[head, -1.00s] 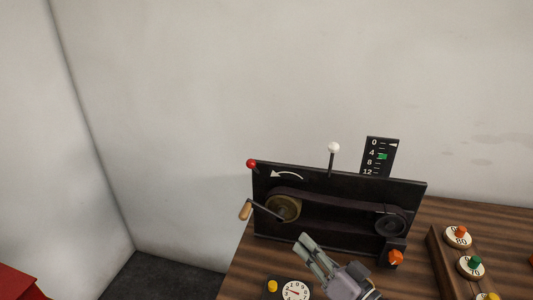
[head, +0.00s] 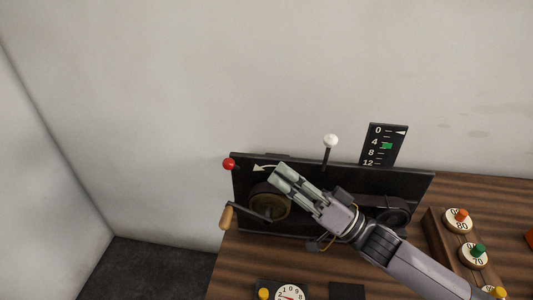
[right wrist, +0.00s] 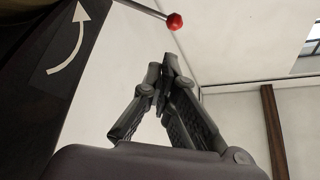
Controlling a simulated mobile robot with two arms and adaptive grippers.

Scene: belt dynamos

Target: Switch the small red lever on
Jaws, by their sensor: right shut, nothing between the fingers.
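The small red lever is a thin rod with a red ball knob (head: 229,164) at the upper left corner of the black panel (head: 410,187). In the right wrist view the red knob (right wrist: 174,21) shows beyond the fingertips, with its metal rod running to the upper left. My right gripper (head: 280,174) is in front of the panel, right of the red knob and apart from it, over the end of the white arrow. It is shut and empty; its fingertips (right wrist: 169,62) meet in the right wrist view. My left gripper is not in view.
A hand crank with a wooden handle (head: 226,217) sticks out below the red knob. A white-knobbed lever (head: 331,141) and a scale plate (head: 384,145) rise at the panel's top. A dial (head: 290,293) and a weight rack (head: 437,246) are on the wooden table.

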